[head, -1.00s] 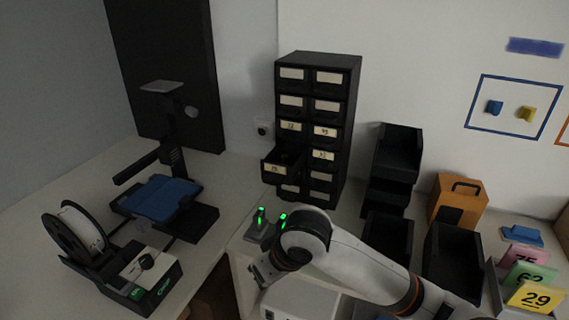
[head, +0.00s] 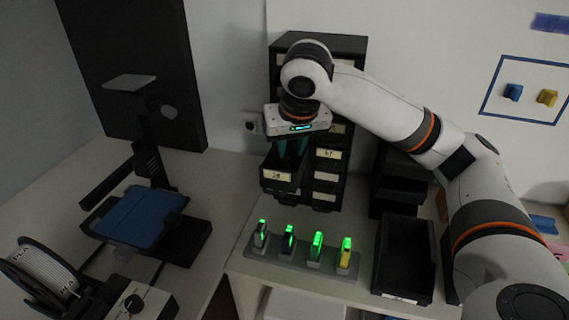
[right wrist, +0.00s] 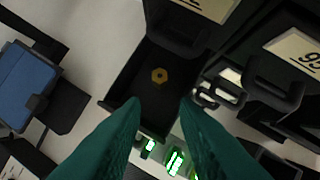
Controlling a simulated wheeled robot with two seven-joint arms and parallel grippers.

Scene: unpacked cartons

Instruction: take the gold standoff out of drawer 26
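An open drawer (head: 283,178) sticks out of the black drawer cabinet (head: 345,45); its label is too small to read surely. In the right wrist view, the open drawer (right wrist: 128,88) is seen from above, with the gold standoff (right wrist: 159,75) lying on its dark floor. My right gripper (head: 292,150) points down over the drawer. Its teal fingers (right wrist: 160,108) are apart with nothing between them, and the standoff shows beyond their tips. In the head view the drawer's inside is mostly hidden. My left gripper is not in view.
A grey rack (head: 300,262) of several green-lit items stands in front of the cabinet. Black bins (head: 405,258) stand right of it. A device with a blue plate (head: 137,215) and a spool (head: 42,272) stand on the left table. Closed drawers with protruding handles (right wrist: 273,85) lie close by.

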